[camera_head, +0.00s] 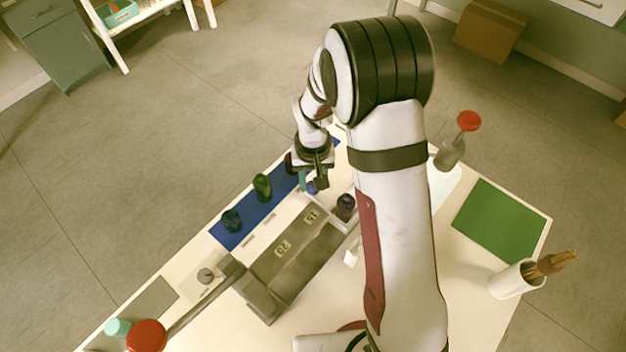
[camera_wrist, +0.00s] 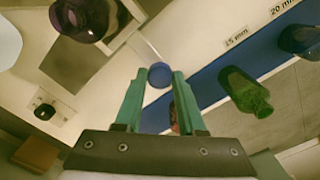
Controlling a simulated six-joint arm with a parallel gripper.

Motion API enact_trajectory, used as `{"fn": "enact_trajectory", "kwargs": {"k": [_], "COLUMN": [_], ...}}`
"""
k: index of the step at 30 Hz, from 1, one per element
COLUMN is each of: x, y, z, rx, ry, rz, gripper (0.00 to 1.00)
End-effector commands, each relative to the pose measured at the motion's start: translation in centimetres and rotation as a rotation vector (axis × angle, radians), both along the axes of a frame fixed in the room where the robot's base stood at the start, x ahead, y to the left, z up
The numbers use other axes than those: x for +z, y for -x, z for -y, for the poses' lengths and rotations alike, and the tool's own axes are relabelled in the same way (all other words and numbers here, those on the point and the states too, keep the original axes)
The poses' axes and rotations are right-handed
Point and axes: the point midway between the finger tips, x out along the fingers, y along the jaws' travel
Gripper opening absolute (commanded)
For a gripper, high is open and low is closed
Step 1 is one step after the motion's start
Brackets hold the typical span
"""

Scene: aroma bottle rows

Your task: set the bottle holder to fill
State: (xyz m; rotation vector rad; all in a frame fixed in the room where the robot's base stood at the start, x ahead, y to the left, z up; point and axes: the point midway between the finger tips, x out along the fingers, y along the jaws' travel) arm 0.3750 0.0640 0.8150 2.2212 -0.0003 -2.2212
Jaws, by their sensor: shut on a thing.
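My gripper (camera_head: 314,186) hangs at the far end of the table, between the blue strip and the grey-brown holder. In the wrist view its teal fingers (camera_wrist: 159,80) are shut on a small blue round piece (camera_wrist: 160,75). This piece also shows as a blue spot below the jaws in the head view (camera_head: 311,188). I cannot tell what it is attached to. A grey-brown holder (camera_head: 318,254), which may be the bottle holder, lies mid-table with labels 15 and 20. A dark purple bottle (camera_head: 346,204) stands at its far end; it also shows in the wrist view (camera_wrist: 82,14).
A blue strip (camera_head: 232,240) carries a green bottle (camera_head: 262,186), a dark blue bottle (camera_head: 232,220) and a dark red one (camera_head: 290,163). Red-knobbed levers stand front left (camera_head: 147,335) and back right (camera_head: 468,121). A green mat (camera_head: 498,222) and a white cup (camera_head: 511,281) lie right.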

Motion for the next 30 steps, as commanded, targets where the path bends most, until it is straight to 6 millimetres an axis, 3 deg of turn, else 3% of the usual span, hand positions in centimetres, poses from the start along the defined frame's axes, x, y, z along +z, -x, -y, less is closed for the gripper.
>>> {"fn": "enact_trajectory", "kwargs": {"k": [11,24,30], "x": [0.1,0.0,0.0], "y": [-0.2,-7.1,-8.1], "z": [0.2,7.1,8.2], "rx": [-0.002,-0.002,0.000], "ry": [0.000,0.000,0.000], "rz": [0.000,0.002,0.002], "gripper": [0.00,0.00,0.00]}}
